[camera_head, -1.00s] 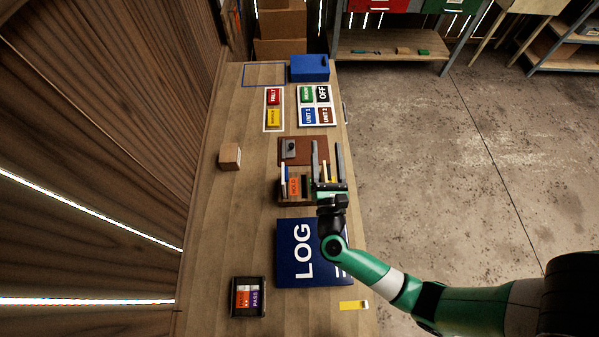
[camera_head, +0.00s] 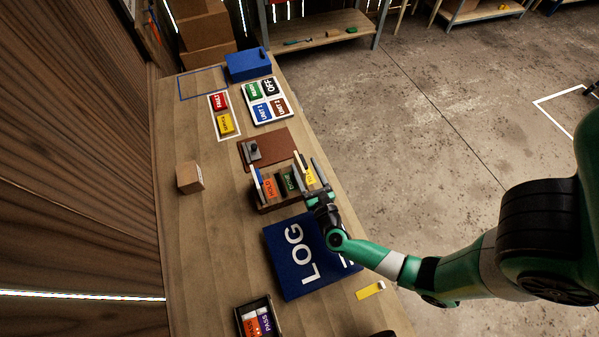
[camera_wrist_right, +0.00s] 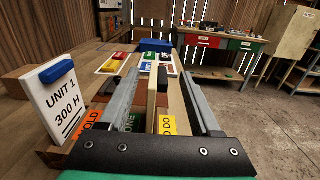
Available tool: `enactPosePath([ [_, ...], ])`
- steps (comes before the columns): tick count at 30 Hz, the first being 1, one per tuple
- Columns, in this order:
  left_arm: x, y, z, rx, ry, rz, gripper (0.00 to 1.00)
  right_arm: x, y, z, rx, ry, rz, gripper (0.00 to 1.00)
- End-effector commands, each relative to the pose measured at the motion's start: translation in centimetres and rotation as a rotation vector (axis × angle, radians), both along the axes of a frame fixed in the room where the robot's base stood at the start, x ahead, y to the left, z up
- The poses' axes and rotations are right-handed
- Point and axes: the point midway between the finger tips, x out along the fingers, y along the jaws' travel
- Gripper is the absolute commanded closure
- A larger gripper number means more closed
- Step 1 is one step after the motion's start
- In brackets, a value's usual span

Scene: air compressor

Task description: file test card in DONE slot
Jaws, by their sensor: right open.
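The card rack (camera_head: 272,206) stands mid-table with orange HOLD, green DONE and yellow TO DO labels. My right gripper (camera_head: 311,172) is open at the rack's TO DO end. In the right wrist view, a thin pale card (camera_wrist_right: 152,103) with a dark tab stands upright, edge-on, between the open fingers (camera_wrist_right: 161,86); its face is hidden. A white card reading UNIT 1 300 H (camera_wrist_right: 62,100), with a blue tab, stands to the left, at the HOLD end. I cannot tell which is the test card. My left gripper is out of view.
A blue LOG book (camera_head: 290,262) lies in front of the rack. A brown pad (camera_head: 277,142) with a grey stamp-like block (camera_head: 252,151) lies behind. A cardboard box (camera_head: 189,177) sits left. A dark tray (camera_head: 243,322) holds PASS pieces. Table between box and book is clear.

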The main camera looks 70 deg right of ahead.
Motion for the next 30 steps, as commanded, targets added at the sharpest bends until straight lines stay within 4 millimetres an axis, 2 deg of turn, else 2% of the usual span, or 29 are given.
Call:
enactPosePath([
  [8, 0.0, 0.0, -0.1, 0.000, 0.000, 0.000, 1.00, 1.1, -1.1, 0.0, 0.001, -0.001, 0.000, 0.36],
  [16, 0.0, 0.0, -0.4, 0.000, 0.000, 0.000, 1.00, 4.0, -4.1, -0.1, 0.001, -0.001, -0.001, 0.36],
  [23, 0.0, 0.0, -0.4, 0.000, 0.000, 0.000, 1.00, 4.3, -4.3, -0.1, 0.001, 0.001, 0.001, 0.36],
  [24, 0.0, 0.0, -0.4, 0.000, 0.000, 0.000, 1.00, 4.3, -4.3, -0.1, 0.001, 0.001, 0.001, 0.37],
  [26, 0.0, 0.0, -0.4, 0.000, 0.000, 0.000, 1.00, 4.3, -4.3, -0.1, 0.001, 0.001, 0.001, 0.48],
  [30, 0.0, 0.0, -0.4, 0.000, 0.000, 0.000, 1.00, 4.3, -4.3, -0.1, 0.001, 0.001, 0.001, 0.73],
])
